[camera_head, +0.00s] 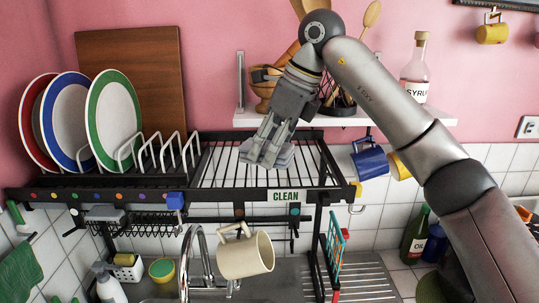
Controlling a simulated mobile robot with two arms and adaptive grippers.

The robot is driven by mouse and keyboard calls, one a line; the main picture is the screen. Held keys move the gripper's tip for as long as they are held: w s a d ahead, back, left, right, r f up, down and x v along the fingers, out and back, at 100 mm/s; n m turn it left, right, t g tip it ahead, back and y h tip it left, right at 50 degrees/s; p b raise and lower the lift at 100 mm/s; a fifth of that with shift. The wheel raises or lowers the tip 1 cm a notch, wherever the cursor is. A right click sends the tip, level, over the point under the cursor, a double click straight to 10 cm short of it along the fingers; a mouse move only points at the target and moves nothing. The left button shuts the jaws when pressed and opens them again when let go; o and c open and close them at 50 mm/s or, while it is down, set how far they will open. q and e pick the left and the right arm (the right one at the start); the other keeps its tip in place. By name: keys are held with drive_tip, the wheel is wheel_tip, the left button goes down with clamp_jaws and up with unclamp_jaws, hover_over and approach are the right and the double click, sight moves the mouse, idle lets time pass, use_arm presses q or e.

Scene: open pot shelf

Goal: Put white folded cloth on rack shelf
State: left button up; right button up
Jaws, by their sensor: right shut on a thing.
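My right gripper (266,146) reaches down from the upper right over the black rack shelf (222,166). It is shut on the white folded cloth (284,156), which looks pale grey here. The cloth is at the wire bars of the shelf, in its open right section. The fingers hide part of the cloth, and I cannot tell whether it rests on the bars. My left gripper is not in view.
Several plates (112,112) stand in a rack at left before a wooden board (140,80). A wall shelf (255,119) holds utensils and a syrup bottle (414,72). A cream mug (245,255) and blue mug (370,160) hang nearby. Bare bars lie left of the cloth.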

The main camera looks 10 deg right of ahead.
sight(269, 178)
drive_tip(key=f+p, duration=0.2)
drive_tip(key=f, duration=0.1)
drive_tip(key=shift+w, duration=0.4)
drive_tip(key=shift+f, duration=0.45)
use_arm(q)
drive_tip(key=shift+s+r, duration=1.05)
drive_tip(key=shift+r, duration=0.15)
use_arm(e)
drive_tip(key=shift+s, duration=0.1)
drive_tip(key=shift+f, duration=0.25)
drive_tip(key=o, duration=0.9)
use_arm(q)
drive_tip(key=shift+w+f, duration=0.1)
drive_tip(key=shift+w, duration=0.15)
use_arm(e)
drive_tip(key=shift+r, duration=0.1)
